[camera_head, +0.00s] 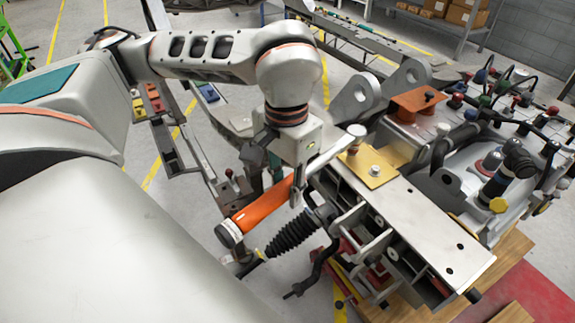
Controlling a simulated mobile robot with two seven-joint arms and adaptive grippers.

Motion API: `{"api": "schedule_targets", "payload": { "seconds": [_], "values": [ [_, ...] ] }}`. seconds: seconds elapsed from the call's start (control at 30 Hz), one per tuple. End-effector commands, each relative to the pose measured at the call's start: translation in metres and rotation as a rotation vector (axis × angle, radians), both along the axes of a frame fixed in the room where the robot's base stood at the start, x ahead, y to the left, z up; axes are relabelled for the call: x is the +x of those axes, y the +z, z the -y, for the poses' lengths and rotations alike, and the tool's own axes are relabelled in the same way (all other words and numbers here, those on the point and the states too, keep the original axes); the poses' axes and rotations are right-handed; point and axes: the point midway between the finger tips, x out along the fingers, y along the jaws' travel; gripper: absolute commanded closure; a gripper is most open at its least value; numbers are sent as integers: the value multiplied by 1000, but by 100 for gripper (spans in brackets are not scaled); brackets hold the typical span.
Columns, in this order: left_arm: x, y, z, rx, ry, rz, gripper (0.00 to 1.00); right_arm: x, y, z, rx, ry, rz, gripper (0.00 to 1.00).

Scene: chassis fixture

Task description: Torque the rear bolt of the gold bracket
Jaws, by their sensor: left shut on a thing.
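My left gripper (296,186) points down near the middle of the head view and is shut on a torque wrench with an orange handle (262,208). The handle's black end points to the lower left. Its metal shaft runs up to the right to a round head (357,130) at the far edge of the gold bracket (378,178). The gold bracket is a flat plate on the grey chassis beam (425,222). A silver bolt (375,170) shows near its middle. The bracket's far end is partly hidden under the wrench head; I cannot tell if the head touches a bolt. My right gripper is out of view.
An orange-brown bracket (416,103) stands on the chassis behind the gold one. Hoses, coloured caps and a damper (507,167) crowd the right. A black ribbed boot (291,236) lies below the wrench.

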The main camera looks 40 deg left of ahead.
Motion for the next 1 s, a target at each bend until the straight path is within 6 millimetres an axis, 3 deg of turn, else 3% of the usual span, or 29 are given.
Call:
{"api": "schedule_targets", "payload": {
  "seconds": [1.0],
  "values": [
    [3,6,-10,-1,-44,6,100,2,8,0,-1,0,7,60]
  ]
}}
